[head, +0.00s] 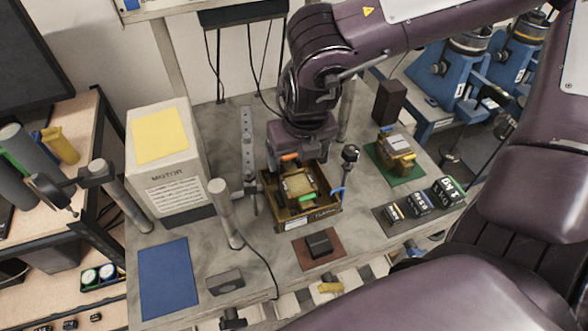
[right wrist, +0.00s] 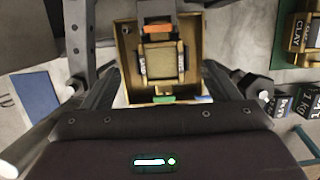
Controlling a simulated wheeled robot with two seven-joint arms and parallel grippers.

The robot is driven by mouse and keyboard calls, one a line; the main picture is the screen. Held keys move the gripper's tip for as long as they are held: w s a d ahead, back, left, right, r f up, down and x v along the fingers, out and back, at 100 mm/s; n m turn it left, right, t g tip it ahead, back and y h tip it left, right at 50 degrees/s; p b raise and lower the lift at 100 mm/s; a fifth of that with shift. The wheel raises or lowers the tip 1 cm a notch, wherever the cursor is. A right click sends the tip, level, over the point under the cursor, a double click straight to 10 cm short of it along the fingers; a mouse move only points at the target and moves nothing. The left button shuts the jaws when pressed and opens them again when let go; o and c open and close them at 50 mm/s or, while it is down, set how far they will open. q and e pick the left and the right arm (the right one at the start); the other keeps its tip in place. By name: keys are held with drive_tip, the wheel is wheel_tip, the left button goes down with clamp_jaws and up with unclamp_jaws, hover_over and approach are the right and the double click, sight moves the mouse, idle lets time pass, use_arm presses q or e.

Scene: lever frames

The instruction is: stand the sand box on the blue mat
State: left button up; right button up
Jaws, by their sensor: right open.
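The sand box (head: 300,187) is a tan block with dark side bands. It sits inside a brown open tray (head: 318,217) at the middle of the bench. In the right wrist view the box (right wrist: 163,63) shows sand labels on its sides, with an orange piece and a green piece at its ends. My right gripper (head: 298,162) is open above the tray, its fingers apart on either side of the box, holding nothing. The blue mat (head: 168,277) lies bare at the front left of the bench. My left gripper is not in view.
A small grey block (head: 226,281) lies beside the mat. A clay box (head: 397,145) stands on a green mat; labelled weights (head: 420,203) sit at right.

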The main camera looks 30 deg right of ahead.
sight(299, 187)
wheel_tip(299, 187, down, 9)
drive_tip(key=b, duration=0.7)
drive_tip(key=shift+s+f+b, duration=0.1)
drive_tip(key=shift+f+b, duration=0.35)
drive_tip(key=shift+b, duration=0.15)
drive_tip(key=shift+s+f, duration=0.1)
drive_tip(key=shift+s, duration=0.2)
drive_tip(key=shift+f, duration=0.1)
drive_tip(key=shift+s, duration=0.15)
drive_tip(key=c, duration=1.1)
drive_tip(key=o, duration=1.1)
drive_tip(key=shift+a+r, duration=0.15)
drive_tip(key=shift+r, duration=0.2)
drive_tip(key=shift+w+d+r+p, duration=0.15)
drive_tip(key=shift+r+p, duration=0.6)
drive_tip(key=shift+r, duration=0.5)
drive_tip(key=shift+w+r+p, duration=0.15)
drive_tip(key=shift+r+p, duration=0.65)
drive_tip(key=shift+r, duration=0.5)
drive_tip(key=shift+w+d+r+p, duration=0.15)
drive_tip(key=shift+r+p, duration=0.6)
drive_tip(key=shift+r, duration=0.5)
drive_tip(key=shift+a, duration=0.1)
